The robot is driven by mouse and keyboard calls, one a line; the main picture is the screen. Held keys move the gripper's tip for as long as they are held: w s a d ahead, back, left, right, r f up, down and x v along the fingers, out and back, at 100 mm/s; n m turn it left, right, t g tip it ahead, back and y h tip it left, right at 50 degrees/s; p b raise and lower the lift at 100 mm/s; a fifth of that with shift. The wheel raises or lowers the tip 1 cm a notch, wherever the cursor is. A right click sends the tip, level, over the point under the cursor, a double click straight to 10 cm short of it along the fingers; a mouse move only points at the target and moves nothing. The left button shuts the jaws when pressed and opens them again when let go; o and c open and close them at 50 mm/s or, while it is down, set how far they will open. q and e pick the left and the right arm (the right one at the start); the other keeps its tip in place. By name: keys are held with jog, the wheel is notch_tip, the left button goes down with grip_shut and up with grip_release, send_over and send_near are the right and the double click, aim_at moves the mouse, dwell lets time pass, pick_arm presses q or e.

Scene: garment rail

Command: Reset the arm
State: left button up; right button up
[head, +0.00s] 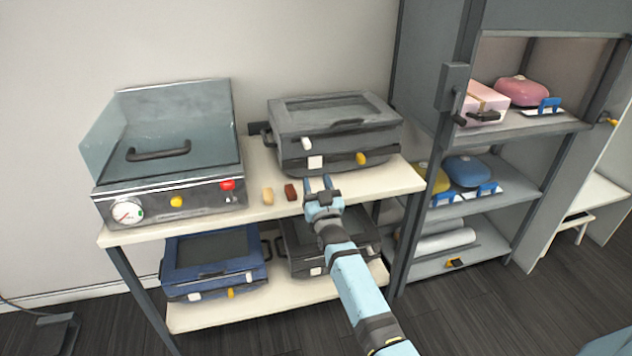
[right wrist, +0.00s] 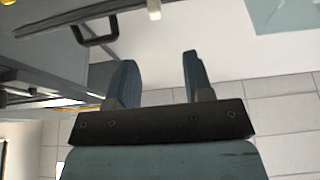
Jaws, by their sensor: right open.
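My right arm reaches in from the lower right of the head view. Its gripper (head: 317,186) is open and empty, in front of the upper table top's front edge, just below the grey case (head: 335,118). In the right wrist view the two blue fingers (right wrist: 155,80) stand apart with nothing between them. My left gripper is not in view.
A griddle-like appliance (head: 165,150) stands on the table's left. A tan block (head: 268,195) and a dark red block (head: 291,192) lie near the gripper. A blue case (head: 213,262) is on the lower shelf. A shelf unit (head: 540,125) stands right.

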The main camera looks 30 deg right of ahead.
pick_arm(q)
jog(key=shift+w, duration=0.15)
pick_arm(e)
jog(key=shift+f, duration=0.15)
jog(key=s+a+f+n+g+y, duration=0.2)
jog(key=s+a+f+g+y, duration=0.15)
jog(key=s+f, duration=0.45)
jog(key=s+a+f+n+g+y, duration=0.2)
jog(key=s+a+f, duration=0.3)
jog(key=s, duration=0.4)
jog(key=s+a+f+n+g+y, duration=0.1)
jog(key=s+a+f+g, duration=0.25)
jog(key=s, duration=0.75)
jog(key=s+a+f+g+y, duration=0.2)
jog(key=s+a+f+g, duration=0.15)
jog(key=s, duration=0.75)
pick_arm(q)
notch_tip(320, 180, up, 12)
jog(key=p, duration=1.4)
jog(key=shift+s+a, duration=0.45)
pick_arm(e)
notch_tip(320, 180, up, 12)
jog(key=t, duration=0.1)
jog(key=shift+r+n, duration=0.2)
jog(key=shift+n, duration=0.1)
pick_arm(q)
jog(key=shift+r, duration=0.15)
pick_arm(e)
jog(key=shift+t, duration=0.25)
